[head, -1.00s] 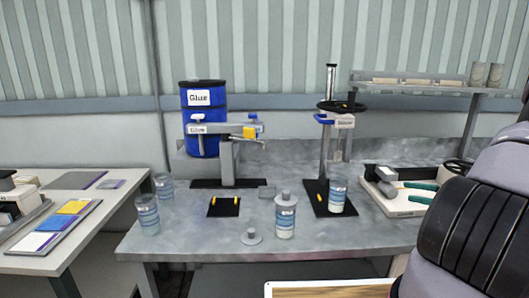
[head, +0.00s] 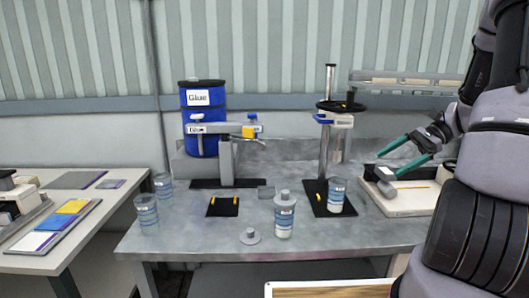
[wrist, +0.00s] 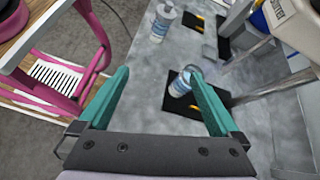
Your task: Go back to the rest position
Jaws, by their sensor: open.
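My gripper (head: 393,157) is at the right of the head view, over the white tray at the right of the grey workbench (head: 190,232). Its two green fingers are apart with nothing held between them. In the wrist view my gripper (wrist: 160,82) shows its fingers spread wide at the bottom. A labelled cup (wrist: 184,82) stands on a black base below, near the right finger and apart from it as far as I can tell. My arm fills the right edge of the head view.
A cup with a lid (head: 284,218), a loose lid (head: 250,236) and a cup on the press base (head: 336,196) stand on the bench. The blue glue drum (head: 202,117) and press column (head: 329,85) rise behind. The tray (head: 408,200) and a shelf (head: 415,85) are near my arm.

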